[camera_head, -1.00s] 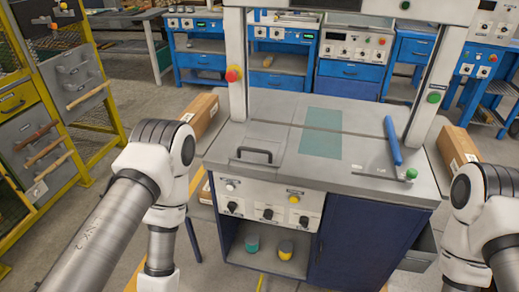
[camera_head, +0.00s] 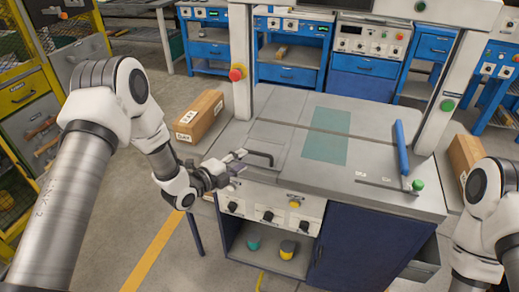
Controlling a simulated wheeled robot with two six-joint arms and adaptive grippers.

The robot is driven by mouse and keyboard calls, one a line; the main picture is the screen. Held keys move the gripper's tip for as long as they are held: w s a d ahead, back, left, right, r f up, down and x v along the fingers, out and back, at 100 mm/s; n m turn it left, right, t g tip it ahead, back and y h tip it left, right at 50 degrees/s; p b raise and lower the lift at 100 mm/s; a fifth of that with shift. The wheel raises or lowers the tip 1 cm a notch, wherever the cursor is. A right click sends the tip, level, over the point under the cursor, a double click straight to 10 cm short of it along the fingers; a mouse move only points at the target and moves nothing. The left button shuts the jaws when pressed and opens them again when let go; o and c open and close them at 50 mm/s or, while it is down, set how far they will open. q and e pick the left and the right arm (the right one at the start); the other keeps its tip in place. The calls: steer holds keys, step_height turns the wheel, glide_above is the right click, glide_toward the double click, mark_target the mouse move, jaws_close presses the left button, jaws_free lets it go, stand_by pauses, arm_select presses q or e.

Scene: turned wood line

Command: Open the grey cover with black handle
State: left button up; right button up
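The grey cover (camera_head: 282,133) lies flat and closed in the left part of the workbench top. Its black handle (camera_head: 262,154) is a low bar near the cover's front left edge. My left gripper (camera_head: 240,162) is at the bench's front left edge, right beside the handle's left end. Its fingers look apart with nothing between them. Whether a finger touches the handle is hard to tell. My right arm shows at the lower right, but its gripper is out of view.
A teal mat (camera_head: 326,149) and a blue lever (camera_head: 401,148) are on the bench top (camera_head: 375,125). A red knob (camera_head: 236,74) sits on the left post. Cardboard boxes flank the bench at left (camera_head: 199,117) and right (camera_head: 467,160). Knobs line the front panel.

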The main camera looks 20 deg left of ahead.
mark_target(254, 154)
arm_select(q)
steer(key=p+x, duration=0.1)
steer(key=x, duration=0.6)
steer(key=shift+w+d+f, duration=0.1)
steer(key=shift+d+f, duration=0.05)
jaws_close()
